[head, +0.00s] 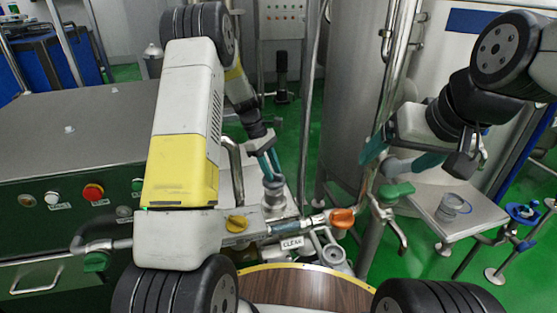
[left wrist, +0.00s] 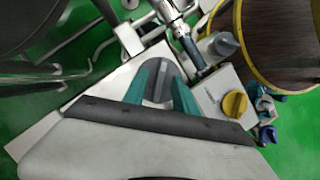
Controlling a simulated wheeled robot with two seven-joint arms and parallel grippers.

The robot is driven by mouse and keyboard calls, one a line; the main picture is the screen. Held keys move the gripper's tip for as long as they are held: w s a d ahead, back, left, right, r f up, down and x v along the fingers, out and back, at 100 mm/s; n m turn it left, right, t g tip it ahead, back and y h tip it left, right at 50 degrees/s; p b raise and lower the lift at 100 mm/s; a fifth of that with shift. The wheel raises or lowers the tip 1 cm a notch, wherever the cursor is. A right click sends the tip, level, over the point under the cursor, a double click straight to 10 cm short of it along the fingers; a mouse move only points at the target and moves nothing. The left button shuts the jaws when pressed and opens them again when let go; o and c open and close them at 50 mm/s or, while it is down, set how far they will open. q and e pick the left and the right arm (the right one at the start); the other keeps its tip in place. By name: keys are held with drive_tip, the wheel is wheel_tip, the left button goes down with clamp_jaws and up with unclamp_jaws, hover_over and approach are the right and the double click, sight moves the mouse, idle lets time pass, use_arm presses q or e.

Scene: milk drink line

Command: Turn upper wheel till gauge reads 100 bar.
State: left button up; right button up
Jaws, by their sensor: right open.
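My left gripper (head: 271,176) points down at a grey, upright, knob-like wheel (head: 274,194) on the metal block. In the left wrist view the teal fingers of my left gripper (left wrist: 163,68) lie on either side of the grey wheel (left wrist: 160,88), which fills the gap between them. I cannot tell whether they press on it. Whether this is the upper wheel is not clear. My right gripper (head: 389,166) is open, in front of the tall tank and its pipes. I cannot make out a gauge or a reading.
A yellow knob (head: 236,223) sits on the block, also in the left wrist view (left wrist: 235,104). An orange handle (head: 342,218) and a green handle (head: 397,191) are on the pipework. A green cabinet (head: 60,235) with buttons stands left.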

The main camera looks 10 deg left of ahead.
use_arm(q)
drive_tip(key=v, duration=0.6)
drive_tip(key=shift+w+a+r, duration=0.1)
drive_tip(key=shift+a+r, duration=0.1)
drive_tip(key=shift+r, duration=0.1)
drive_tip(key=shift+a+r, duration=0.2)
drive_tip(key=shift+r, duration=0.3)
idle(0.5)
drive_tip(key=s+r+m+t, duration=0.4)
drive_tip(key=s+r+m, duration=0.3)
drive_tip(key=s+r, duration=0.85)
drive_tip(key=s+r+m+t+y, duration=0.1)
drive_tip(key=s+r+m+t, duration=0.1)
drive_tip(key=s, duration=0.5)
drive_tip(key=s+d+r+m+t, duration=0.1)
drive_tip(key=s+m, duration=0.4)
drive_tip(key=s, duration=0.2)
drive_tip(key=shift+r+t+y, duration=0.35)
drive_tip(key=shift+t+y, duration=0.05)
